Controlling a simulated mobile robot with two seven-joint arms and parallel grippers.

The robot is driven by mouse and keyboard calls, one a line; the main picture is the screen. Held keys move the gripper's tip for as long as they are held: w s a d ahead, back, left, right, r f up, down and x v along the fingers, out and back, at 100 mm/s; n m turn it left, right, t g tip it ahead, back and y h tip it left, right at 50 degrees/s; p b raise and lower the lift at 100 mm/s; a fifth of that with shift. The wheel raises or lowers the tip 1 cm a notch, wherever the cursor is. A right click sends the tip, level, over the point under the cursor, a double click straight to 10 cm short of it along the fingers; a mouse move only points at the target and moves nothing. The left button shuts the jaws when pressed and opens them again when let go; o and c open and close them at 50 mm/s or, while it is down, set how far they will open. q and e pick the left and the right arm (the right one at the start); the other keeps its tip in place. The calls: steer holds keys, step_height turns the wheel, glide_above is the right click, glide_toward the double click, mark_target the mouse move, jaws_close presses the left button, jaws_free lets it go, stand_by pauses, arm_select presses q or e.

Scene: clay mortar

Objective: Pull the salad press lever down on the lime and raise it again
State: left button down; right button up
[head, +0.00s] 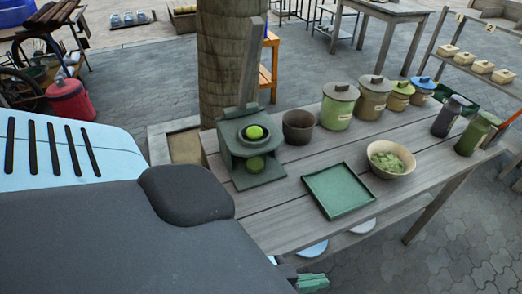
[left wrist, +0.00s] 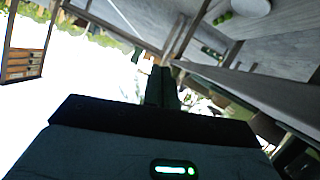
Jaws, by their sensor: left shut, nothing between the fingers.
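The green salad press (head: 235,140) stands at the left end of the wooden table in the head view. Its lever (head: 251,65) is a grey bar standing up nearly vertical. My left gripper (head: 312,283) is low at the bottom of the head view, by the table's near edge, well apart from the press. In the left wrist view its fingers (left wrist: 162,88) are together with nothing between them. My right gripper is out of view.
The table holds a dark pot (head: 298,127), several lidded canisters (head: 338,107), a green tray (head: 338,190) and a bowl of green pieces (head: 390,158). A tree trunk (head: 228,60) stands behind the press. My left arm covers the lower left. Bare planks lie before the tray.

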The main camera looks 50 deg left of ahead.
arm_select(q)
steer(key=w+a+r+n+t+y, duration=0.2)
steer(key=w+r+n+t+y, duration=0.15)
steer(key=r+t, duration=0.45)
steer(key=w+a+r+n+t+y, duration=0.25)
steer(key=w+r+n, duration=0.2)
steer(key=r, duration=0.75)
steer(key=a+r+n+g+y, duration=0.2)
steer(key=a+n+g+y, duration=0.2)
steer(key=n+y, duration=0.3)
steer(key=s+a+r+n+g+y, duration=0.1)
steer(key=a+r+n+g+y, duration=0.2)
steer(key=n+g+y, duration=0.4)
steer(key=s+a+r+n+g+y, duration=0.1)
steer(key=a+n+g+y, duration=0.3)
steer(key=n, duration=0.8)
steer(key=shift+a+r+n+g+y, duration=0.4)
steer(key=shift+r+g+y, duration=0.45)
steer(key=shift+y, duration=1.25)
